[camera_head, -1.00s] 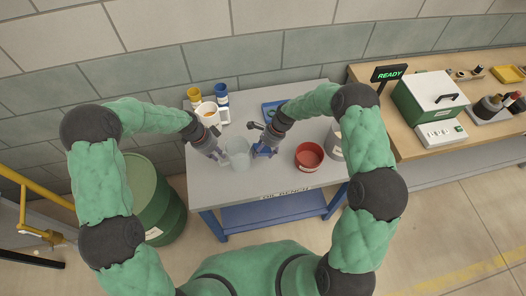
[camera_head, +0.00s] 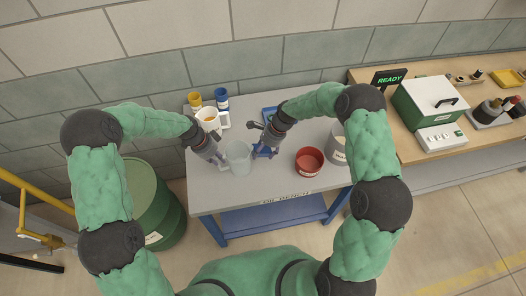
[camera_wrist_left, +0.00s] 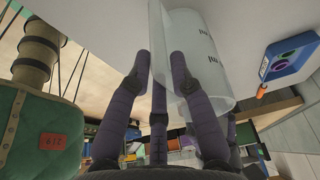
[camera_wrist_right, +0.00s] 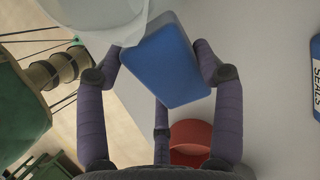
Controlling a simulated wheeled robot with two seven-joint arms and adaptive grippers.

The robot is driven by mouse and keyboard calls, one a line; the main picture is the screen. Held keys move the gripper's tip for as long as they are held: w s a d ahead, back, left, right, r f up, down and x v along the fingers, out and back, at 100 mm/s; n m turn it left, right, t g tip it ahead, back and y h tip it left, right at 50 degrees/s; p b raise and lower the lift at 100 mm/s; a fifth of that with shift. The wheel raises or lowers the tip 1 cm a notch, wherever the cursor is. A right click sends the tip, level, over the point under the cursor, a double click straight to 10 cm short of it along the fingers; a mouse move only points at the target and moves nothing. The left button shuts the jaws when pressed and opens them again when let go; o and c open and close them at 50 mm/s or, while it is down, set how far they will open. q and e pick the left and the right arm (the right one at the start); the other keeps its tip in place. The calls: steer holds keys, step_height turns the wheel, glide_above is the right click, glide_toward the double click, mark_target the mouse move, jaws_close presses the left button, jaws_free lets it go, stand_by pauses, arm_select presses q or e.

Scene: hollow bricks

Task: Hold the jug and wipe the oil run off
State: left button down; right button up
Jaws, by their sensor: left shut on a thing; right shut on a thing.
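The jug (camera_head: 238,160) is a translucent, pale vessel on the near left part of the grey bench (camera_head: 225,195). My left gripper (camera_head: 219,158) is shut on the jug from its left side. In the left wrist view the jug (camera_wrist_left: 217,70) has dark marks on its wall, and a clear strip of it lies between my fingers. My right gripper (camera_head: 266,151) is shut on a blue wiping block (camera_wrist_right: 165,62), just right of the jug. In the right wrist view the block touches or nearly touches the jug (camera_wrist_right: 95,12). I cannot make out an oil run.
A red bowl (camera_head: 309,162) and a pale can (camera_head: 338,147) stand right of my right gripper. A white mug (camera_head: 208,118), a yellow container (camera_head: 195,99) and a blue container (camera_head: 222,97) stand behind. A blue tray (camera_head: 268,113) lies at the back. A green drum (camera_head: 160,205) is on the floor left.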

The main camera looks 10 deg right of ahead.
steer(key=shift+f, duration=3.15)
steer(key=shift+r, duration=3.2)
steer(key=shift+d, duration=0.1)
steer(key=shift+w+d+r, duration=0.1)
steer(key=shift+d+r, duration=0.7)
steer(key=shift+d, duration=0.2)
steer(key=shift+d+r, duration=0.75)
steer(key=shift+d, duration=0.25)
step_height(320, 180, up, 9)
